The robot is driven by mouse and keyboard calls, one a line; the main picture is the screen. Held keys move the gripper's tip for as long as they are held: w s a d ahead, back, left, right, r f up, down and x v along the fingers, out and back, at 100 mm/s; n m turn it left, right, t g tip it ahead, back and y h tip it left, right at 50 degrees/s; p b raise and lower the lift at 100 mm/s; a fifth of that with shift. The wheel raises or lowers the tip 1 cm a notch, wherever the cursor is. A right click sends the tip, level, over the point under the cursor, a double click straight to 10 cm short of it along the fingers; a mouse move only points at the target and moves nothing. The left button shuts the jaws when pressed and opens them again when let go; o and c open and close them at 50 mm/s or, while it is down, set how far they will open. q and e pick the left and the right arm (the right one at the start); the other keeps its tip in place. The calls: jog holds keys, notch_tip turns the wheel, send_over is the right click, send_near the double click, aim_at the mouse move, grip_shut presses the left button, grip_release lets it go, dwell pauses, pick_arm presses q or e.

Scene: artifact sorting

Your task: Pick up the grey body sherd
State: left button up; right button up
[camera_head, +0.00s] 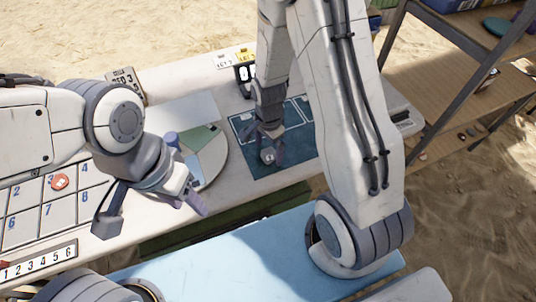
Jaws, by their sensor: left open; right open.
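A small greyish piece (268,156), which looks like the grey body sherd, lies on the dark blue mat (250,168) on the table. My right gripper (268,160) points down over the mat, its open fingers on either side of this piece. Whether they touch it cannot be told. My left gripper (152,212) is open and empty at the table's front edge, left of the mat.
A round pale disc (213,160) with a green section and a blue cylinder (171,139) stand between the grippers. A numbered grid (35,215) at left holds a red round piece (60,181). A wooden shelf (450,80) stands at right.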

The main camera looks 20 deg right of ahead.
jog(key=shift+f, duration=0.3)
jog(key=c, duration=1.4)
jog(key=shift+r, duration=0.15)
